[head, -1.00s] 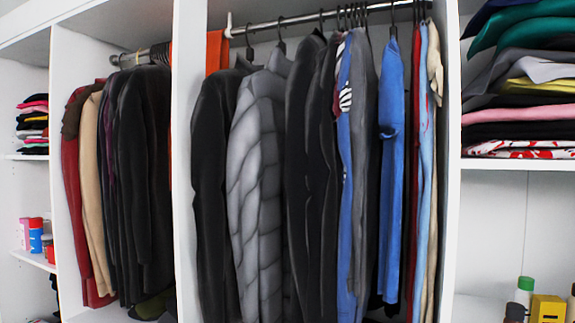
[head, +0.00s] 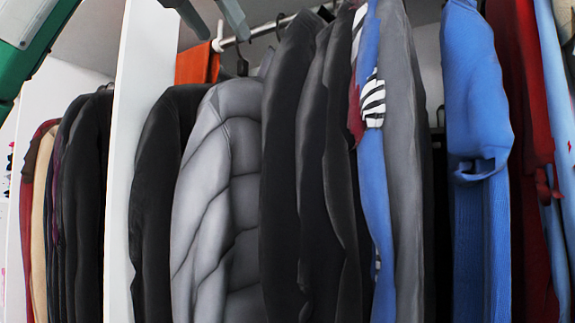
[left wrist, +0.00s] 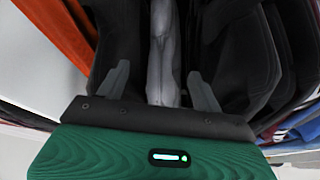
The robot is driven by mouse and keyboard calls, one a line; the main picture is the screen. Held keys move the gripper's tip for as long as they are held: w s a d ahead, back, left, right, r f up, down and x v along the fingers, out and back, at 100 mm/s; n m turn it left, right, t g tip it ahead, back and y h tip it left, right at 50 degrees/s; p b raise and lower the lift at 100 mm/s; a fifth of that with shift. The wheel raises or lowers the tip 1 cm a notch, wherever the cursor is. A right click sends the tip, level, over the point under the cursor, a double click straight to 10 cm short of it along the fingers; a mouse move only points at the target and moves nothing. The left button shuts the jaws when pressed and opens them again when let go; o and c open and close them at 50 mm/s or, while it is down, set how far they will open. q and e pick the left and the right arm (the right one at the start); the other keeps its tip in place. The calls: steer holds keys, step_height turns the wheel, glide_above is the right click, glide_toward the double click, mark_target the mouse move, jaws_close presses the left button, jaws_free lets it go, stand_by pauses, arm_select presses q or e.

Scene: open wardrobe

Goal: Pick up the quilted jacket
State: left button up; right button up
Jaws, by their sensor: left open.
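The grey quilted jacket (head: 215,190) hangs from the rail in the middle wardrobe section, between dark garments. In the left wrist view a narrow grey strip of the jacket (left wrist: 163,45) shows between dark clothes. My left gripper (head: 226,36) is at the top of the head view, above the jacket's shoulder, near the rail. In the left wrist view its two fingers (left wrist: 158,70) are spread apart, with the grey strip in the gap between them and nothing gripped. The jacket's hanger is mostly hidden. My right gripper is not in view.
Dark jackets (head: 160,200) hang close on the left and more dark ones (head: 290,170) on the right. A white upright panel (head: 140,120) stands left of them. The rail (head: 262,30) runs above. An orange garment (head: 195,65) hangs behind. A blue garment (head: 475,120) hangs further right.

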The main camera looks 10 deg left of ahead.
mark_target(245, 66)
arm_select(q)
steer(key=p+x, duration=0.1)
steer(key=x, duration=0.4)
steer(key=p+x, duration=0.1)
steer(key=x, duration=0.2)
steer(key=shift+d+p, duration=0.15)
steer(key=shift+p, duration=0.2)
steer(key=p+x, duration=0.2)
steer(key=x, duration=0.2)
steer(key=shift+d+f, duration=0.1)
steer(key=shift+d, duration=0.05)
steer(key=shift+w+f, duration=0.1)
steer(key=shift+w, duration=0.05)
steer(key=shift+s, duration=0.3)
steer(key=c, duration=1.4)
jaws_close()
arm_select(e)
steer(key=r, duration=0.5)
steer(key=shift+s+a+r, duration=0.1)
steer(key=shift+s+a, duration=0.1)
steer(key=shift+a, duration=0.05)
